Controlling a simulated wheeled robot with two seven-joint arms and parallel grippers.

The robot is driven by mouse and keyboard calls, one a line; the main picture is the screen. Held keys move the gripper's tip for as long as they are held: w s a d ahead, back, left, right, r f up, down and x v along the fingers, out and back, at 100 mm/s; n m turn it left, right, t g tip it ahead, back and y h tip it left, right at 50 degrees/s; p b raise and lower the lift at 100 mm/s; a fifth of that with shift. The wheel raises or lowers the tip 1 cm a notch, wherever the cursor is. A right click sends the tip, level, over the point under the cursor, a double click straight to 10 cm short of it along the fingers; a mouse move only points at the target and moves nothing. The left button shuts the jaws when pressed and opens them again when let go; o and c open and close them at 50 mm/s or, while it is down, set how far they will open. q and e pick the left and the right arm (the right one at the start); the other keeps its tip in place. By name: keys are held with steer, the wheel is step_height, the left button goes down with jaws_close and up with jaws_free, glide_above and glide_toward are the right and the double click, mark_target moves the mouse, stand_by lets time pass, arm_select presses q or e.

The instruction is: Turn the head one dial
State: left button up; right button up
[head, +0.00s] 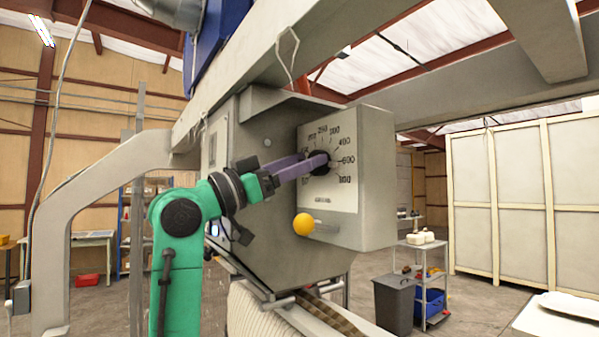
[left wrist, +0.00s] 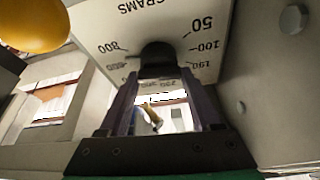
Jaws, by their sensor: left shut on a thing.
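The head one dial is a black knob (head: 318,168) on a pale panel (head: 343,195) marked with numbers, on the front of a grey machine box. My left gripper (head: 318,161), with purple fingers on a green arm, reaches it from the left and is shut on the knob. In the left wrist view the two fingers sit on either side of the dark knob (left wrist: 158,55), with the printed scale around it. The fingers hide much of the knob, and I cannot tell exactly where it points. My right gripper is not in view.
A yellow ball-ended lever (head: 304,225) sticks out just below the dial; the yellow ball also shows close by in the left wrist view (left wrist: 35,22). A grey bin (head: 394,303) and a shelf cart (head: 430,275) stand on the floor behind right.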

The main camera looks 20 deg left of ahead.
arm_select(q)
steer(key=n+t+y, duration=0.1)
steer(key=n, duration=0.2)
steer(key=n+t+y+b, duration=0.1)
steer(key=n, duration=0.2)
steer(key=n+y, duration=0.2)
steer(key=n, duration=0.1)
steer(key=shift+r+t+b, duration=0.15)
steer(key=shift+t+b, duration=0.2)
steer(key=shift+t, duration=0.05)
steer(key=n+y, duration=0.2)
steer(key=n, duration=0.3)
steer(key=shift+n+y, duration=1.1)
steer(key=shift+n, duration=1.4)
steer(key=o, duration=1.4)
steer(key=shift+w+d, duration=0.15)
